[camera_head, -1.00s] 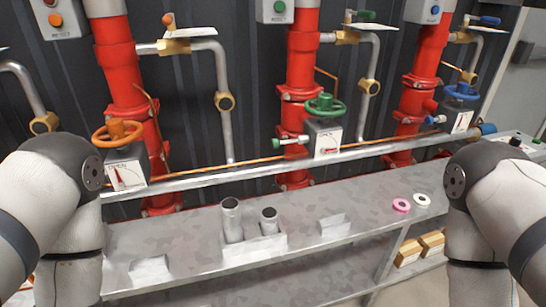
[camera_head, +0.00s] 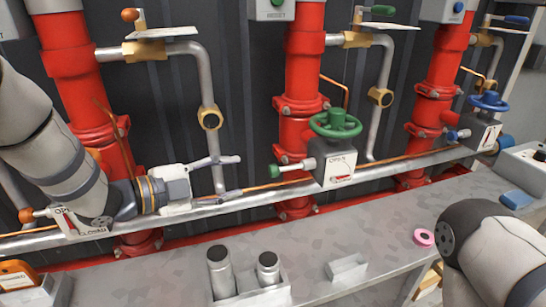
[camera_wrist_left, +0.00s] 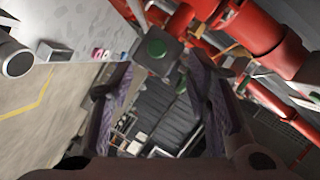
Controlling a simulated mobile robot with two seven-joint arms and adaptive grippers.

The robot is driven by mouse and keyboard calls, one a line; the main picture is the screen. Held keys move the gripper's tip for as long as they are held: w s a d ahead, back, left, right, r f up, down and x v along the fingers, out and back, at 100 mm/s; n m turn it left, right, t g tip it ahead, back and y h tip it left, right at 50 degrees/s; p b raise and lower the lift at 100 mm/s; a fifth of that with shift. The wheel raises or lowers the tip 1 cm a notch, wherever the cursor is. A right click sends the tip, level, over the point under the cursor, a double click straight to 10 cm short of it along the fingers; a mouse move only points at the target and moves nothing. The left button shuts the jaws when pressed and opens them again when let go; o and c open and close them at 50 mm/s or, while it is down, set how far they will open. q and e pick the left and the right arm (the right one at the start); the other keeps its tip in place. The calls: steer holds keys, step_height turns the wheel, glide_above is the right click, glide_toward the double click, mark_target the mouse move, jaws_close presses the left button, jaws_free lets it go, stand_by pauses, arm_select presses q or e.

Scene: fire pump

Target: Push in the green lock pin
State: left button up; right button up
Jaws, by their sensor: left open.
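The green lock pin (camera_head: 275,171) has a green knob on a pale shaft, which sticks out of the left side of the green valve's box (camera_head: 336,163). Its round green end faces the camera in the left wrist view (camera_wrist_left: 152,48). My left gripper (camera_head: 236,177) is open and empty, with its fingers spread and pointing right toward the pin. A gap lies between the fingertips and the knob. In the left wrist view the fingers (camera_wrist_left: 160,80) stand below the knob. My right arm shows at the lower right; its gripper is out of view.
A green handwheel (camera_head: 336,123) sits on top of the valve box. A metal rail (camera_head: 400,168) runs below the valves, in front of red pipes (camera_head: 300,85). Blue valve parts (camera_head: 489,101) are farther right.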

mark_target(270, 174)
arm_select(q)
steer(key=x, duration=0.3)
steer(key=b+x, duration=0.1)
steer(key=x, duration=0.2)
steer(key=s+x, duration=0.1)
steer(key=x, duration=0.3)
steer(key=shift+w+d+f, duration=0.1)
steer(key=shift+d+f, duration=0.15)
steer(key=shift+d, duration=0.05)
steer(key=shift+w+d, duration=0.4)
steer(key=shift+d, duration=0.1)
steer(key=shift+r, duration=0.1)
arm_select(e)
steer(key=shift+s+f+g, duration=0.15)
steer(key=shift+s+f, duration=0.3)
steer(key=shift+s, duration=0.2)
steer(key=shift+s+f+g, duration=0.15)
steer(key=shift+s+f, duration=0.25)
steer(key=shift+s, duration=0.2)
arm_select(q)
steer(key=shift+c, duration=0.5)
jaws_close()
